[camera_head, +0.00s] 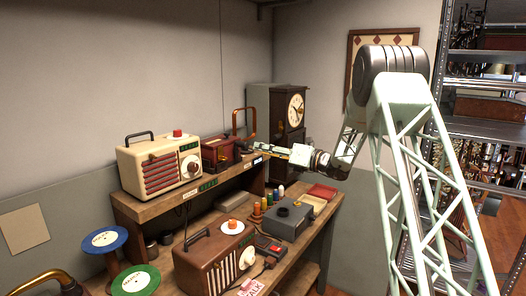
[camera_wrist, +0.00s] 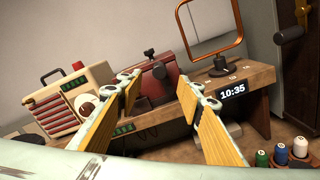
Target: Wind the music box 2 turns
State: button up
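In the wrist view the red box (camera_wrist: 178,76) is straight ahead, between and beyond the fingertips. In the head view my gripper (camera_head: 254,148) is just right of the box, and the arm hides part of that area. I cannot tell whether it touches the crank.
The cream radio (camera_head: 160,166) stands left of the box. A copper-coloured frame (camera_wrist: 211,30) rises on its right. A clock (camera_head: 294,110) stands behind. A digital display (camera_wrist: 232,91) is on the shelf edge. Below are a brown radio (camera_head: 213,262), a grey device (camera_head: 284,219) and several thread spools (camera_wrist: 281,154).

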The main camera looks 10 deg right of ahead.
aim_at(247, 145)
jog(key=shift+w+a, duration=0.15)
jog(key=shift+p+x, duration=0.55)
jog(key=shift+x, duration=4.55)
jog(key=shift+w+a, duration=0.1)
jog(key=shift+a, duration=0.05)
jog(key=c, duration=0.8)
